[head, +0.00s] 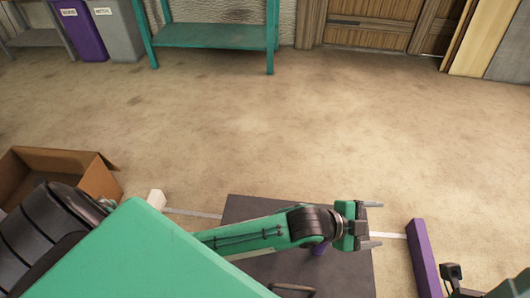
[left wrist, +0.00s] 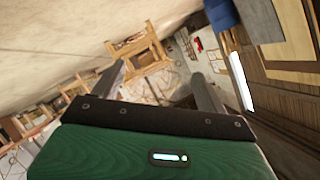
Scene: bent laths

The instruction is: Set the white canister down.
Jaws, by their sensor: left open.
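My left gripper (head: 376,224) reaches to the right across the lower part of the head view. Its two grey fingers are apart, with nothing between them. In the left wrist view the gripper (left wrist: 160,88) also shows spread, empty fingers. I cannot make out a white canister for sure in either view. A small whitish block-like thing (head: 157,200) stands at the lower left of the head view, well away from the left fingers; I cannot tell what it is. My right gripper's fingers are not seen.
A dark flat surface (head: 240,208) lies under my left arm. A purple bar (head: 424,262) is right of the fingers. An open cardboard box (head: 95,178) is at left. A teal bench (head: 215,36) and bins (head: 80,28) stand behind. The floor between is clear.

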